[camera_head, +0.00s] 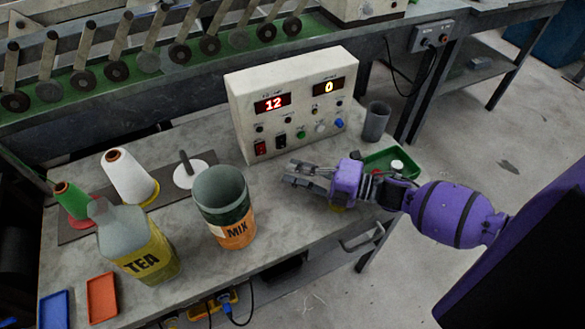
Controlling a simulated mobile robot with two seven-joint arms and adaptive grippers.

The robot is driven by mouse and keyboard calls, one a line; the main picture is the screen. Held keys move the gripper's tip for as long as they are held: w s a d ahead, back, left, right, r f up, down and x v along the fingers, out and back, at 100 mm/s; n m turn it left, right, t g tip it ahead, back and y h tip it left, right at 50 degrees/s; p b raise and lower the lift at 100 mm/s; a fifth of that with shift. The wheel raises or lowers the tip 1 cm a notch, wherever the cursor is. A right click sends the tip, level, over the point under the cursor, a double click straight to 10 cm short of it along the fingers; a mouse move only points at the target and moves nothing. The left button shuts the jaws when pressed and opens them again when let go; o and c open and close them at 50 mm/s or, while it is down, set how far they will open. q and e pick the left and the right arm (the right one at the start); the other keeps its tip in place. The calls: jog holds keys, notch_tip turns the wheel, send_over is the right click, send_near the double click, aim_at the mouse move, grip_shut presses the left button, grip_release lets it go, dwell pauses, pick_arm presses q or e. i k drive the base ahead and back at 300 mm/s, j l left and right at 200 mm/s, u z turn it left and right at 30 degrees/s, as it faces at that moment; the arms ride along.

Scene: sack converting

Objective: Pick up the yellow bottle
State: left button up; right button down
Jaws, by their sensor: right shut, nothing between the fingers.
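My right gripper (291,175) is shut and empty, pointing left over the table in front of the control box. It is well to the right of the TEA container. My left gripper is not in view.
An open MIX canister (237,232) stands between the TEA container and my right gripper. A control box (293,100) is behind. A green tray (378,160) and a grey cup (376,121) are at right. Thread cones (130,178) stand at left, near blue and orange trays (101,298).

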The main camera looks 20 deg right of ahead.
aim_at(127, 236)
jog(key=k+l, duration=0.3)
jog(key=k, duration=0.15)
jog(key=k+l, duration=0.35)
jog(key=k, duration=0.1)
